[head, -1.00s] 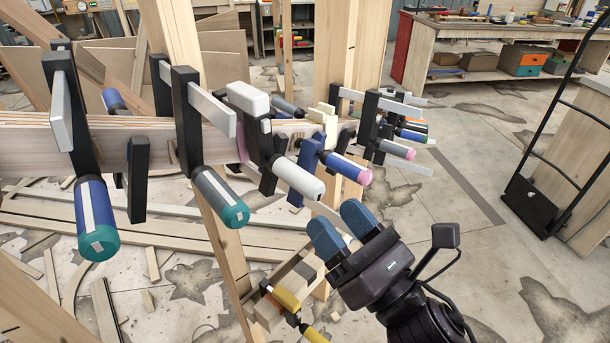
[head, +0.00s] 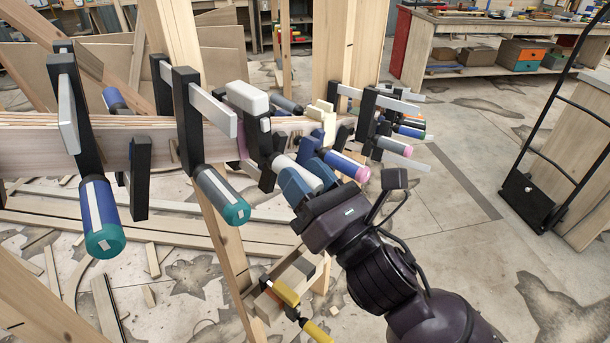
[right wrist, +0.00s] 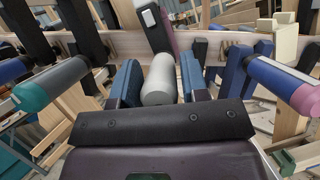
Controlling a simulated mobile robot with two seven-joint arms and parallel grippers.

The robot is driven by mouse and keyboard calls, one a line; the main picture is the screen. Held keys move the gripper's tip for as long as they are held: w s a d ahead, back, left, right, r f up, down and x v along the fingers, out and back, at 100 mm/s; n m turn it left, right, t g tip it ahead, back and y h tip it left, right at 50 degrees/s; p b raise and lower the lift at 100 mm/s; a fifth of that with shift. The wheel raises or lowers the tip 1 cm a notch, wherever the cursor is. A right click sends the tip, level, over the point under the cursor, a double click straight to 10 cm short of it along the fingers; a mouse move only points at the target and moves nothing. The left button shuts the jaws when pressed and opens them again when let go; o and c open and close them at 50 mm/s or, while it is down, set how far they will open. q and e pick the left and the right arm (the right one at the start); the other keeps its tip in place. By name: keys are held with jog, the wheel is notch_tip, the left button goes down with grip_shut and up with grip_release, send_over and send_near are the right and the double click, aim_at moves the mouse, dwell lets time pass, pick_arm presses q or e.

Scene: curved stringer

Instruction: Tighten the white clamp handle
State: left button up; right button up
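The white clamp handle (head: 303,174) angles down and to the right from a black clamp with a white bar end (head: 247,98) on the curved wooden stringer (head: 55,137). My right gripper (head: 309,176) is at this handle, its blue fingers on either side of it. In the right wrist view the handle (right wrist: 160,80) stands upright between the two fingers. The fingers are apart, close to the handle's sides; firm contact does not show. The gripper's body hides the handle's lower end in the head view. My left gripper is out of view.
A teal-and-grey handle (head: 222,195) hangs to the left, and a blue-and-pink handle (head: 345,165) is close on the right. A blue-and-teal handle (head: 102,217) is farther left. A yellow-handled clamp (head: 285,293) is below. Open floor lies to the right.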

jog(key=c, duration=0.5)
jog(key=shift+c, duration=0.4)
